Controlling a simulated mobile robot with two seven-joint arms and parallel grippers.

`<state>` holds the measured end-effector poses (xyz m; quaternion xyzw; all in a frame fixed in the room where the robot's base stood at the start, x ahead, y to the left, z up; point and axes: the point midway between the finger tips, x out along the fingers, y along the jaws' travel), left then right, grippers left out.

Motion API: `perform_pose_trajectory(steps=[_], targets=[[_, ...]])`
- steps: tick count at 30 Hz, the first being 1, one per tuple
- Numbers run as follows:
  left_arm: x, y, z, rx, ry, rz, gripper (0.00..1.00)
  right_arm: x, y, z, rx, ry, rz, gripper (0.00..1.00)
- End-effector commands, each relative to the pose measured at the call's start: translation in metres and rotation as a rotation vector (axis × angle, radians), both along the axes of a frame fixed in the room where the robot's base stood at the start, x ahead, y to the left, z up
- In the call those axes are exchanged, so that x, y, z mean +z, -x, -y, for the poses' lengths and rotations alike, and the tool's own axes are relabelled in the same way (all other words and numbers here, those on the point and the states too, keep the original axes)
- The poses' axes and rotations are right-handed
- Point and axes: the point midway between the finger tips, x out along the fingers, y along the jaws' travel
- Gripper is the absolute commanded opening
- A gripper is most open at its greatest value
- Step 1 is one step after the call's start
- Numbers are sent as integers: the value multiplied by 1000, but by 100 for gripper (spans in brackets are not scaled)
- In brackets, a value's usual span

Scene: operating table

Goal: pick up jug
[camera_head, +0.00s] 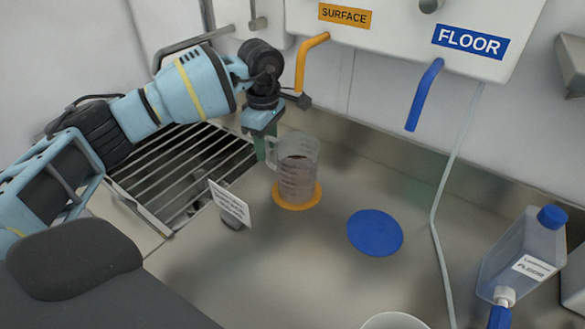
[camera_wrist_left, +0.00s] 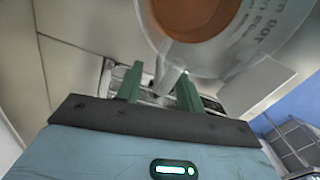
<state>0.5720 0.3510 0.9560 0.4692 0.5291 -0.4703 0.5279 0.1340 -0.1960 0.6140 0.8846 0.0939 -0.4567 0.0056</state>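The clear jug (camera_head: 298,168) stands upright on an orange disc (camera_head: 297,202) on the metal counter, with brownish-red tint inside. Its handle points left, toward my left gripper (camera_head: 265,146). In the left wrist view, the jug (camera_wrist_left: 225,35) fills the top right. The green fingers of my left gripper (camera_wrist_left: 160,88) are apart, with the jug's handle (camera_wrist_left: 168,78) showing between their tips. I see gaps beside the handle, so the fingers do not look closed on it. My right gripper is not in view.
A small white sign (camera_head: 230,203) stands left of the jug, by the metal drain grate (camera_head: 170,165). A blue disc (camera_head: 375,232) lies to the right. A clear bottle with a blue cap (camera_head: 525,250) stands farther right. Orange (camera_head: 310,60) and blue (camera_head: 424,95) spouts hang above.

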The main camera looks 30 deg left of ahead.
Motion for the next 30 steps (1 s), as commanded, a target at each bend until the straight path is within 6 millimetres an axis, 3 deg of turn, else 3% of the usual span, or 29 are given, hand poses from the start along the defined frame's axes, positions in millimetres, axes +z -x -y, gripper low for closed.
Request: perform_pose_trajectory(steps=[7, 16, 30], targets=[[-2, 0, 0, 0, 0, 1, 38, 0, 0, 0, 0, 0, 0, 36], [-1, 0, 0, 0, 0, 1, 0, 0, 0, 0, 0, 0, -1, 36], [0, 0, 0, 0, 1, 2, 0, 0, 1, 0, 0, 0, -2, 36]])
